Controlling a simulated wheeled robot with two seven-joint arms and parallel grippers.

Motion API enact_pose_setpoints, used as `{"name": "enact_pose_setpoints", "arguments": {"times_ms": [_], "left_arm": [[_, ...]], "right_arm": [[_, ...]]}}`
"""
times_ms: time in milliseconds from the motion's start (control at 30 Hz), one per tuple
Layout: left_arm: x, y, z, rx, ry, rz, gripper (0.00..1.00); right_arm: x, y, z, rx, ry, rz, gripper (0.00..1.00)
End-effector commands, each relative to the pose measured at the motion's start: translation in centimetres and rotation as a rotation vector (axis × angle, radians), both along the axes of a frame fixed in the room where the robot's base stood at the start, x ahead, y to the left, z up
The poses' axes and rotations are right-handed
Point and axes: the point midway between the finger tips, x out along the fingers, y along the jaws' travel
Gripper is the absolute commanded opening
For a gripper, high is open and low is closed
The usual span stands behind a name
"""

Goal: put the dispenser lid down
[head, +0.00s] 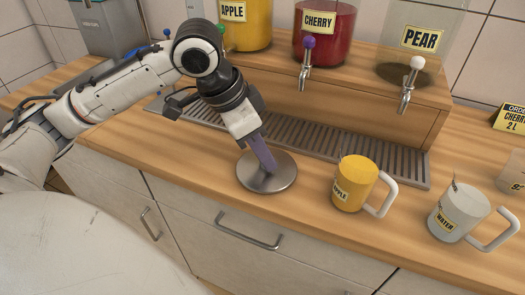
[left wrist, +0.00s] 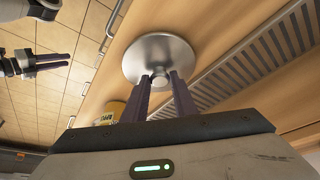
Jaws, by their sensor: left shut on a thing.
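The dispenser lid (head: 285,180) is a round brushed-metal disc with a small knob in its middle. It lies level at the counter top, in front of the drip tray and left of the yellow mug; whether it touches the wood I cannot tell. My left gripper (head: 268,163) points down at it, its purple fingers shut on the knob. The left wrist view shows the lid (left wrist: 160,50) beyond the fingertips (left wrist: 160,80), with the knob between them. My right gripper (left wrist: 55,62) shows only at the left wrist view's upper left, away from the lid, too small to read its opening.
A yellow APPLE mug (head: 352,185) and a pale WATER mug (head: 458,212) stand to the right. The grey drip tray (head: 330,142) runs behind. Cherry (head: 322,35), apple (head: 248,25) and pear (head: 425,35) dispensers stand on the wooden shelf. Bare counter lies left of the lid.

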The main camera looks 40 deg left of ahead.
Motion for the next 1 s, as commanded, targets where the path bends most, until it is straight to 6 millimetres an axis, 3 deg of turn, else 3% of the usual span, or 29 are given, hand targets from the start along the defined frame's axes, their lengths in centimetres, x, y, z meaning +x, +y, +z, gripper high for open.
{"name": "enact_pose_setpoints", "arguments": {"times_ms": [67, 100, 200, 567, 667, 1000], "left_arm": [[0.0, 0.0, 0.0, 0.000, 0.000, 0.001, 0.02], [0.0, 0.0, 0.0, -0.001, 0.002, 0.001, 0.27], [0.0, 0.0, 0.0, -0.001, 0.001, 0.001, 0.44], [-0.1, 0.1, 0.4, -0.001, -0.001, 0.001, 0.44], [-0.4, 0.3, 1.5, 0.000, -0.002, 0.002, 0.44], [-2.7, 1.7, 8.2, 0.000, -0.004, 0.002, 0.44]], "right_arm": [[0.1, 0.1, 0.2, 0.001, -0.003, 0.000, 0.31], [0.1, 0.1, 0.2, 0.001, -0.003, 0.000, 0.31], [0.0, 0.1, 0.2, 0.002, -0.002, 0.000, 0.31], [-0.4, 0.1, -0.1, 0.001, 0.007, -0.001, 0.31], [-0.5, 0.0, 0.0, 0.001, 0.012, -0.001, 0.31], [-0.6, -0.4, 1.0, 0.001, 0.011, -0.010, 0.31]]}}
